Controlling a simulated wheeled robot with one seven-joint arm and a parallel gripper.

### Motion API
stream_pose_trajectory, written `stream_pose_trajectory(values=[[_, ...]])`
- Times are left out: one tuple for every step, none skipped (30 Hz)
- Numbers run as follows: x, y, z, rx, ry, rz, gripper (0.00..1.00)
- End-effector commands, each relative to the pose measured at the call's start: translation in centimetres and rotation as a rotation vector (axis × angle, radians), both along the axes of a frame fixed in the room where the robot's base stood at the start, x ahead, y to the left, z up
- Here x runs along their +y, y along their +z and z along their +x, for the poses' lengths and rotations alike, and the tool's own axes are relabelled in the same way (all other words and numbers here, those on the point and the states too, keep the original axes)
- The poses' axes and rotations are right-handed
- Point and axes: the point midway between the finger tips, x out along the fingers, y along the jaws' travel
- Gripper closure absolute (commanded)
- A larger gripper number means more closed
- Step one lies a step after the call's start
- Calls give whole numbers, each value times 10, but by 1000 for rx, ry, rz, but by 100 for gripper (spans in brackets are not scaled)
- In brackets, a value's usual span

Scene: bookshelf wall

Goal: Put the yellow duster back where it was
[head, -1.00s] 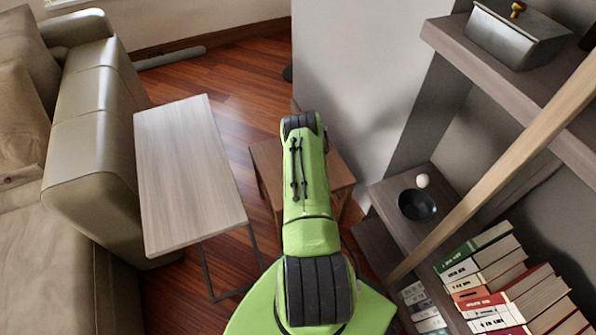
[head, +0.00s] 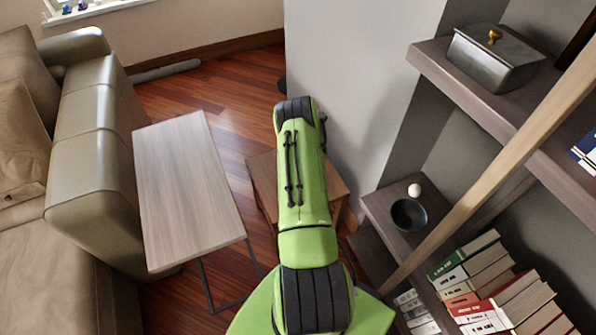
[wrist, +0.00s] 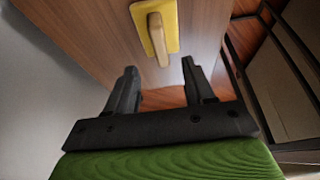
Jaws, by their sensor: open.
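The yellow duster (wrist: 172,14) shows in the wrist view as a yellow pad with a pale wooden handle, at the top of the picture. It lies on a brown wooden surface (wrist: 95,25), beyond my fingertips. My gripper (wrist: 160,82) is open and empty, its two dark fingers apart and clear of the duster. In the head view my green arm reaches over a small brown wooden table (head: 264,185) and hides part of it. The duster and my gripper do not show in the head view.
A pale-topped side table (head: 185,190) stands left of my arm, beside a beige sofa (head: 95,170). At right, wooden shelves hold a metal box (head: 492,60), a dark bowl (head: 409,214), a white ball (head: 414,190) and books (head: 480,275). A white wall (head: 360,80) stands close beyond my arm.

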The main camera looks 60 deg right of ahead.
Motion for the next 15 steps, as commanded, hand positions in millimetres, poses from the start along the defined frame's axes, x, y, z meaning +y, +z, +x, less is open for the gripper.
stream_pose_trajectory(values=[[1, 12, -3, 0, -1, 0, 47], [2, 16, -5, 0, -2, 0, 47], [3, 19, -7, 0, -1, 0, 47], [4, 21, -8, 0, -1, 0, 47], [4, 23, -8, 0, 0, -1, 47], [5, 24, -9, 0, 0, -1, 47], [5, 24, -9, 0, 0, -1, 47], [5, 24, -9, 0, 0, -1, 47], [5, 24, -9, 0, 0, -1, 47], [5, 25, -8, 0, 1, -2, 47], [6, 29, -5, -2, 4, -2, 47], [7, 39, 2, -7, 11, -4, 47], [10, 52, 10, -11, 20, -6, 47], [14, 69, 20, -16, 32, -8, 47], [23, 96, 35, -23, 51, -12, 47]])
